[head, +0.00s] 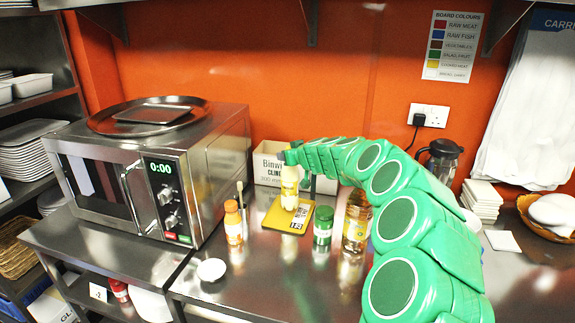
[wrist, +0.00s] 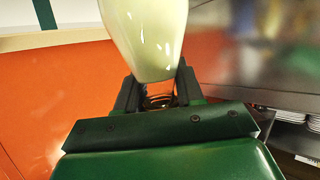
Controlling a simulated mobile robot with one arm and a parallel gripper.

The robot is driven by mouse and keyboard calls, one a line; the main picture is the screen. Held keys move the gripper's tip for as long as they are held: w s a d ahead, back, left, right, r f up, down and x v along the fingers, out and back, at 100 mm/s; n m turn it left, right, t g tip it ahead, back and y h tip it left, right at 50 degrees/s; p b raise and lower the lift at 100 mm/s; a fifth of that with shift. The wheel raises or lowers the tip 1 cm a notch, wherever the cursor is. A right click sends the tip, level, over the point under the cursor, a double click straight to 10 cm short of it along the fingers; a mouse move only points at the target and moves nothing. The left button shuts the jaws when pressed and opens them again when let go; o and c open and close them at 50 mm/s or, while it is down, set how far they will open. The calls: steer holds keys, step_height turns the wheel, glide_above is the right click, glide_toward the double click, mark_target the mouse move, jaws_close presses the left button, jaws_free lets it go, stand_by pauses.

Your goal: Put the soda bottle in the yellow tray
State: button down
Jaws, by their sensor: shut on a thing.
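The soda bottle (head: 289,188), pale yellow, is upright over the yellow tray (head: 273,221) in the head view. Its base overlaps the tray in the picture; I cannot tell whether it touches the tray. My gripper (head: 291,158) is at the top of the bottle and shut on it. In the wrist view the pale bottle (wrist: 146,40) rises between the two dark fingers of my gripper (wrist: 158,88).
An orange-capped bottle (head: 233,223) and a small white bowl (head: 212,269) stand left of the tray. A green jar (head: 323,226) and an oil bottle (head: 356,222) stand close on its right. A microwave (head: 150,170) is at left. A white box (head: 266,169) stands behind.

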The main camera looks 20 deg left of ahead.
steer(key=shift+w+a+f, duration=0.1)
steer(key=shift+w+f, duration=0.2)
steer(key=shift+f, duration=1.55)
steer(key=c, duration=0.7)
jaws_free()
steer(key=shift+f, duration=0.1)
steer(key=v, duration=1.2)
